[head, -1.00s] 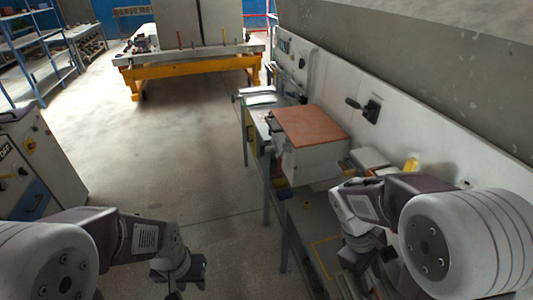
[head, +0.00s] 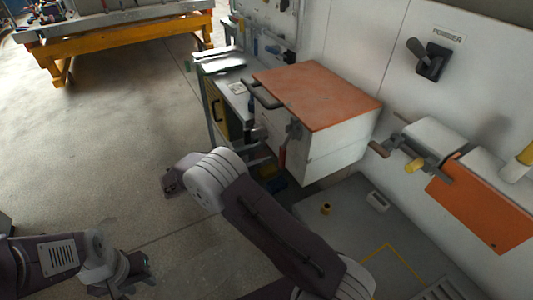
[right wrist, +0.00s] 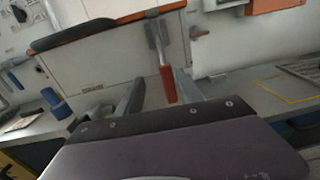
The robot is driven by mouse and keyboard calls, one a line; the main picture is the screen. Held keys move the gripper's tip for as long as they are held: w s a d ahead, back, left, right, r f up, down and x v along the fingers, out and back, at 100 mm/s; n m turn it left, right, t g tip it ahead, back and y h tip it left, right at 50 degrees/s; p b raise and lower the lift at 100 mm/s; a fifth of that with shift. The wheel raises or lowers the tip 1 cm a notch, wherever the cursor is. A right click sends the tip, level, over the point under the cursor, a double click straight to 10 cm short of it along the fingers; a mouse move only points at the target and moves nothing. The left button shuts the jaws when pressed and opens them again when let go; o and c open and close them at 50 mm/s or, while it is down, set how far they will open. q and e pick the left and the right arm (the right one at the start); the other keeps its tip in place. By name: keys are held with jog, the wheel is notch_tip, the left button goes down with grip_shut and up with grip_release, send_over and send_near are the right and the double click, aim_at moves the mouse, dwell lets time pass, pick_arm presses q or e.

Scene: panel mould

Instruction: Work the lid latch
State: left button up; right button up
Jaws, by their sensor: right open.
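A pale box (head: 330,152) with an orange lid (head: 318,95) stands on the bench at the wall. The lid lies shut. A grey latch (head: 295,130) with a red handle (head: 283,157) hangs on its front; the red handle (right wrist: 167,84) also shows in the right wrist view. My right gripper (right wrist: 160,78) is open, its fingers either side of the red handle in that picture; I cannot tell if they touch it.
A dark lid handle (head: 262,96) sticks out from the lid's edge. A lever switch (head: 432,60) and a grey clamp-like fixture (head: 430,140) with an orange panel (head: 482,205) are on the wall at right. A blue cylinder (right wrist: 56,103) stands left of the box.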

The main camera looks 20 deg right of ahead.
aim_at(281, 154)
jog(key=shift+t, duration=0.3)
jog(key=d, duration=0.2)
jog(key=d+f, duration=0.1)
jog(key=d, duration=0.5)
jog(key=shift+s+f+b, duration=0.25)
jog(key=shift+f+b, duration=0.1)
jog(key=shift+f, duration=0.05)
grip_shut()
jog(key=shift+s+n, duration=0.1)
jog(key=shift+n, duration=0.2)
dwell(0.5)
